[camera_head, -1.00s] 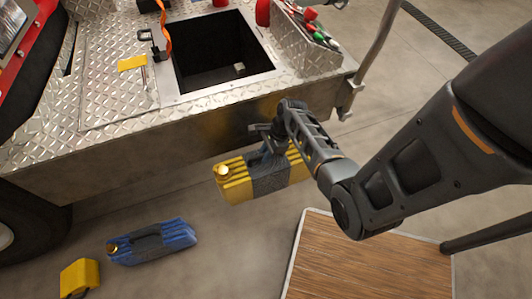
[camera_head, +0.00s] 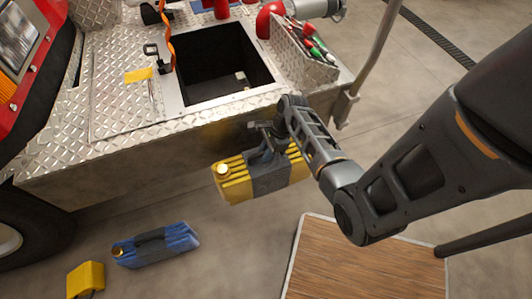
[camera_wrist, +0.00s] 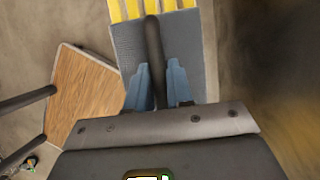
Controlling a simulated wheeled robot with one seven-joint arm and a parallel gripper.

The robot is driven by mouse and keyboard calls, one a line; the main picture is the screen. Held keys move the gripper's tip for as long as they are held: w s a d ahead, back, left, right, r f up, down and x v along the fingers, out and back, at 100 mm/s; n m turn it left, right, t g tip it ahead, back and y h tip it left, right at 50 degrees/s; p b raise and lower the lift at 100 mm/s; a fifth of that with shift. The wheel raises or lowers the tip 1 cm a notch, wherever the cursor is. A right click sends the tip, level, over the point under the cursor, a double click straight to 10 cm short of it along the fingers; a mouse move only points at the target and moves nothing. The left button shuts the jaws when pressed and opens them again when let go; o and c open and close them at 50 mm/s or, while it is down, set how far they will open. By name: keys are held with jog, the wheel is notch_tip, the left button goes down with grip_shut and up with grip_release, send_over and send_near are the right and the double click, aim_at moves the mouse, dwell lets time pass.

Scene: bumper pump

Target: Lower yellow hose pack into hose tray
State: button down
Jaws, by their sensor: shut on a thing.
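The yellow hose pack (camera_head: 232,180) has a grey middle band and a dark handle. It hangs from my gripper (camera_head: 262,150) in front of the truck's bumper, below the top of the deck. In the wrist view my gripper (camera_wrist: 158,88) is shut on the handle, with the grey band (camera_wrist: 190,60) and yellow ridges (camera_wrist: 150,8) behind it. The hose tray (camera_head: 224,65) is a dark rectangular opening in the diamond-plate deck, behind and above the pack. A small pale block (camera_head: 241,78) shows inside it.
A blue hose pack (camera_head: 155,246) and a yellow object (camera_head: 86,279) lie on the floor at lower left. A wooden-topped platform (camera_head: 365,265) is at lower right. An orange strap (camera_head: 168,40), red fittings (camera_head: 271,20) and a valve panel (camera_head: 305,50) border the opening.

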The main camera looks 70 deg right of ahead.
notch_tip(320, 180, up, 15)
jog(key=shift+r, duration=0.2)
dwell(0.6)
jog(key=shift+w, duration=0.1)
